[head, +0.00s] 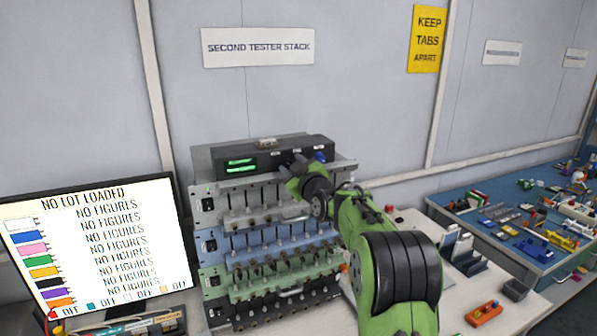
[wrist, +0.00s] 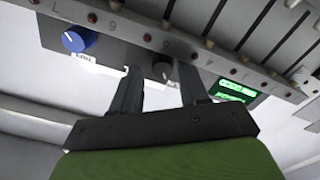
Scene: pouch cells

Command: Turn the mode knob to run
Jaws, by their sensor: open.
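A black control box (head: 262,152) with green displays sits on top of the tester stack. Its front has a blue knob (head: 320,157), which also shows in the wrist view (wrist: 76,40) at upper left with a small white label below it. A dark knob (wrist: 162,70) shows between my fingertips. The labels are too small to read, so I cannot tell which knob is the mode knob or where it points. My gripper (head: 291,166) is at the box front, left of the blue knob. In the wrist view my gripper (wrist: 160,76) is open, its fingers either side of the dark knob; contact is unclear.
Below the box are stacked channel rows (head: 262,238) with several protruding clamps, close under my gripper. A screen (head: 98,250) reading "NO LOT LOADED" stands at left. Orange (head: 484,313) and grey parts lie on the bench at right. A blue table (head: 478,228) with many parts stands farther right.

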